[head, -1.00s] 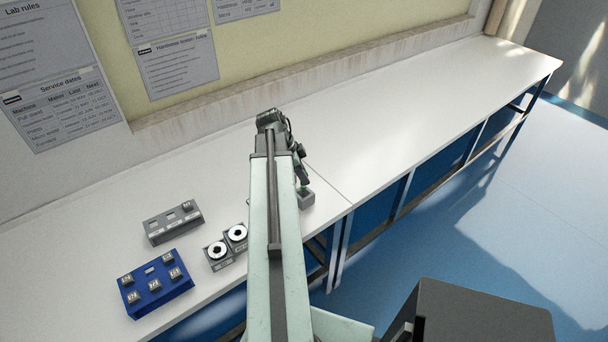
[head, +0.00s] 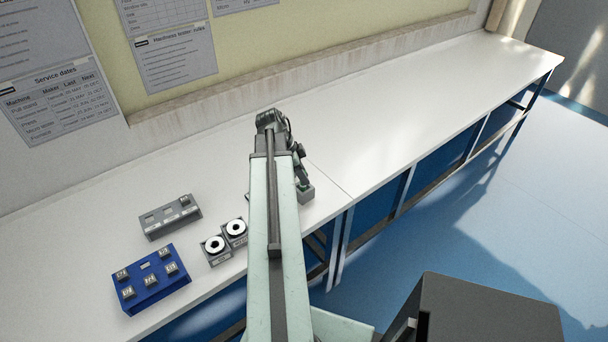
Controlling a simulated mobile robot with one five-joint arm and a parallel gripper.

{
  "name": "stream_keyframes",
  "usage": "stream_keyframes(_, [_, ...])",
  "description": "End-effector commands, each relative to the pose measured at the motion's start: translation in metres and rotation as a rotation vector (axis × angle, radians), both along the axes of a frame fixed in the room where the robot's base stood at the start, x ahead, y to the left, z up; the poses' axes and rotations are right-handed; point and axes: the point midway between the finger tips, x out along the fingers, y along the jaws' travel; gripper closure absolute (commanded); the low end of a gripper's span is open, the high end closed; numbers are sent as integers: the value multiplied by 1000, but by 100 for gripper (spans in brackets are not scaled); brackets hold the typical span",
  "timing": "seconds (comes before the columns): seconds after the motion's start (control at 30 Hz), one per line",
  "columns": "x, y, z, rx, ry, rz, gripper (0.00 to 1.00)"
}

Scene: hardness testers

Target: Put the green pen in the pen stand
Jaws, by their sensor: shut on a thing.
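My arm reaches out over the white bench and hides part of it. My gripper (head: 303,180) is at the arm's far end, small and dark, pointing down close to the bench's front edge. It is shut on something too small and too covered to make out. A small grey block (head: 308,195) stands on the bench right below or beside the gripper. It may be the pen stand, but I cannot tell for sure. I cannot make out the green pen.
A blue box (head: 150,281) with several labelled blocks, a grey tray (head: 170,219) and two dark blocks with white rings (head: 214,245) (head: 235,228) stand left of my arm. The bench (head: 420,110) is clear to the right. A wall with notices rises behind.

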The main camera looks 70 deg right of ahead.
Motion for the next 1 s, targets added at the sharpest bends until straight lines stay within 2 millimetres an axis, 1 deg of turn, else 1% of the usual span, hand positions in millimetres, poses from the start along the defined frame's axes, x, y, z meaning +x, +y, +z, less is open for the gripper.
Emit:
stream_keyframes(0.03, [0,0,-3,0,0,0,100])
stream_keyframes(0.57, [1,0,-19,0,0,1,100])
stream_keyframes(0.6, [0,0,-18,0,0,1,76])
stream_keyframes(0.67, [1,0,-17,0,0,1,59])
stream_keyframes(0.7, [1,0,-17,0,0,1,56])
stream_keyframes(1.0, [1,0,-16,0,0,1,56])
